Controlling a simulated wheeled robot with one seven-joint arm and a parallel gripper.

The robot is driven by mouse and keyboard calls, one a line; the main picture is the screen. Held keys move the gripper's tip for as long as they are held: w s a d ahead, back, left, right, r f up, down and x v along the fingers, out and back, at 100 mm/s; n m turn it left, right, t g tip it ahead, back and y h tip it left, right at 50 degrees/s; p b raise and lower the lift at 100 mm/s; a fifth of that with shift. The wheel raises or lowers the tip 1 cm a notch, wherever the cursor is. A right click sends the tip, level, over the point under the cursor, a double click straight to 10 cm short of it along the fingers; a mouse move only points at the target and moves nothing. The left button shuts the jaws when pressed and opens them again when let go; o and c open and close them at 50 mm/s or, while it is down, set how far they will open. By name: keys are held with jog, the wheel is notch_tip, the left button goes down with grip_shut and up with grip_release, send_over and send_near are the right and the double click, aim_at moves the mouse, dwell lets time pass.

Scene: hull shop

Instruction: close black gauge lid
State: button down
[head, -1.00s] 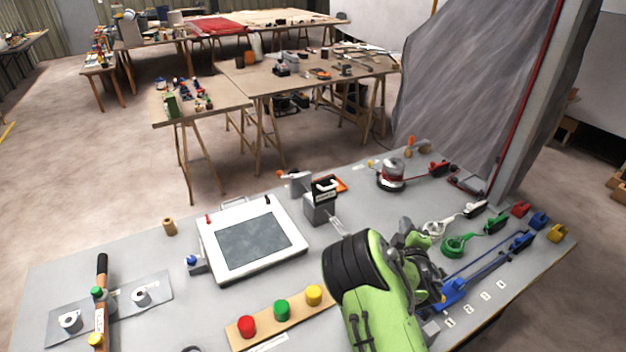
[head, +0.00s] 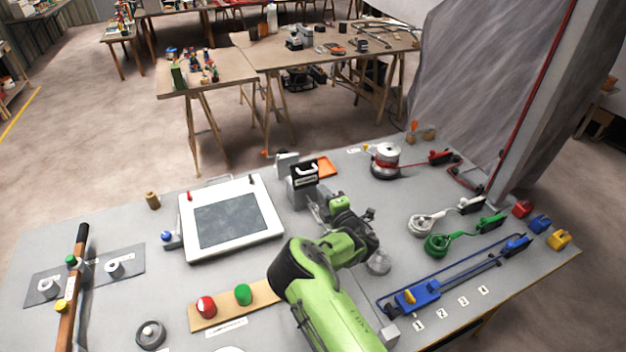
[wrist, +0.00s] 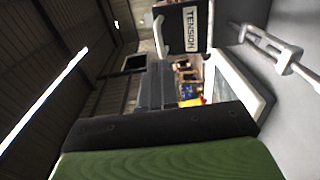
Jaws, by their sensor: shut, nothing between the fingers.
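The tension gauge is a grey box (head: 300,196) near the middle of the bench in the head view. Its black lid (head: 304,175) stands up from the top of the box, with a pale marking on it. In the wrist view the black lid (wrist: 175,32) shows close at the top, with a white label reading TENSION. My gripper (head: 315,203) is just in front of and to the right of the box, pointing toward it. In the wrist view my gripper's dark fingers (wrist: 156,84) are together and empty, just below the lid. Contact with the lid cannot be told.
A white framed screen (head: 232,218) lies left of the gauge. An orange tray (head: 328,167) and a pale block (head: 287,161) are behind it. A spool (head: 386,158), green cable coil (head: 437,245) and blue slide (head: 420,296) are to the right. Coloured buttons (head: 243,294) sit in front.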

jog(key=x, duration=0.7)
jog(key=shift+b, duration=0.3)
jog(key=shift+a+r, duration=0.1)
jog(key=shift+a, duration=0.05)
